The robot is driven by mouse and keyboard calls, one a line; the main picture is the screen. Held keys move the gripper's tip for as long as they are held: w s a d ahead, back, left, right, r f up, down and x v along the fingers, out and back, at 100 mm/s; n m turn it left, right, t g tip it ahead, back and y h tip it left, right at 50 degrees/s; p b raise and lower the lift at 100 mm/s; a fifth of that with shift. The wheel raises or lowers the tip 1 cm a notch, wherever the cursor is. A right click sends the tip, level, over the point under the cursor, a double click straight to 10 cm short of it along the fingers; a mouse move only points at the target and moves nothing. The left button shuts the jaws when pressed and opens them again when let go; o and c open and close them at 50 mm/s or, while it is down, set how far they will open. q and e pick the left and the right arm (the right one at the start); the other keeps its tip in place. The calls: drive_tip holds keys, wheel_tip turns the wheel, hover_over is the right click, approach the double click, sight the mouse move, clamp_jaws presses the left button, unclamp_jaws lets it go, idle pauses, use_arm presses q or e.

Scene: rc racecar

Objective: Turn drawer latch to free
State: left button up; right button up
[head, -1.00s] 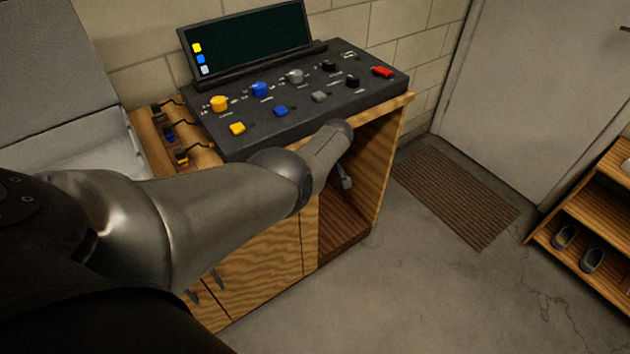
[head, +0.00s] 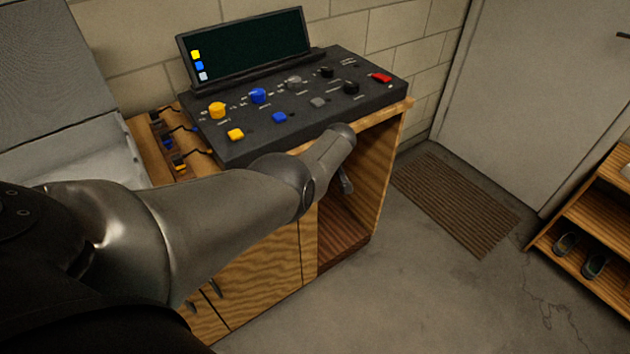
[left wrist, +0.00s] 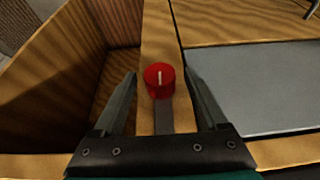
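The drawer latch (left wrist: 153,83) is a round red knob with a white line on top, set on a narrow wooden strip in the left wrist view. The white line runs roughly up and down in that view. My left gripper (left wrist: 160,74) is open, with one finger on each side of the knob and a visible gap on both sides. In the head view my left arm reaches to the cabinet's open side, and only a small part of the left gripper (head: 345,181) shows below the wrist. The latch is hidden there. My right gripper is out of view.
A wooden cabinet (head: 262,280) carries a dark console (head: 230,145) with coloured knobs, buttons and a screen (head: 245,48). In the left wrist view a wooden compartment (left wrist: 60,90) lies left and a grey panel (left wrist: 255,90) right. A mat (head: 455,205) and shoe rack (head: 590,215) stand right.

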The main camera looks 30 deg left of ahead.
use_arm(q)
drive_tip(key=shift+r, duration=0.1)
drive_tip(key=p+v, duration=1)
drive_tip(key=v, duration=0.5)
idle(0.6)
drive_tip(key=s+d+f+m+h+b, duration=0.1)
drive_tip(key=s+f+m, duration=0.3)
drive_tip(key=f, duration=0.5)
drive_tip(key=s+d+f+m+b, duration=0.2)
drive_tip(key=s+f, duration=0.4)
drive_tip(key=f, duration=0.2)
drive_tip(key=s+d+f+m+h+b, duration=0.1)
drive_tip(key=s+f+m, duration=0.1)
drive_tip(key=s+f, duration=0.5)
drive_tip(key=s+d+f+m+b, duration=0.1)
drive_tip(key=s+f, duration=0.4)
drive_tip(key=s, duration=0.5)
drive_tip(key=s+d+f+m+h+b, duration=0.1)
drive_tip(key=s+f+m, duration=0.3)
drive_tip(key=s, duration=0.6)
drive_tip(key=s+d+f+m+h+b, duration=0.1)
drive_tip(key=s+d+f+m+b, duration=0.1)
drive_tip(key=s+f, duration=0.6)
drive_tip(key=shift+s+d+m+g+b, duration=0.25)
drive_tip(key=shift+s+m, duration=0.25)
drive_tip(key=shift+s, duration=0.65)
